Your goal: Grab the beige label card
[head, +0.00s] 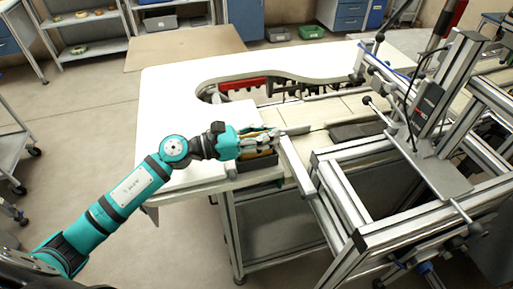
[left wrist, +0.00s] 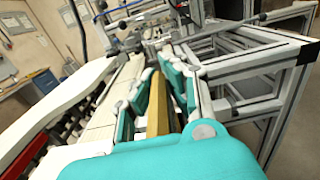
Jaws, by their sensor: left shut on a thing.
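My left gripper (head: 272,140) is over the table's front edge, beside the machine frame. In the left wrist view its two fingers (left wrist: 155,100) are on either side of a long beige-yellow piece, which looks like the beige label card (left wrist: 158,118). The gripper is shut on it. In the head view only a thin yellowish part of the card (head: 256,153) shows, with the fingers covering the rest. A dark grey bin (head: 258,165) is just below the gripper; its inside is mostly hidden. My right gripper is in neither view.
A white table (head: 165,100) with a curved cut-out extends behind the gripper. A metal profile frame (head: 345,200) stands close on the right. A dark flat item (head: 355,131) lies on the conveyor surface. The table's left part is clear.

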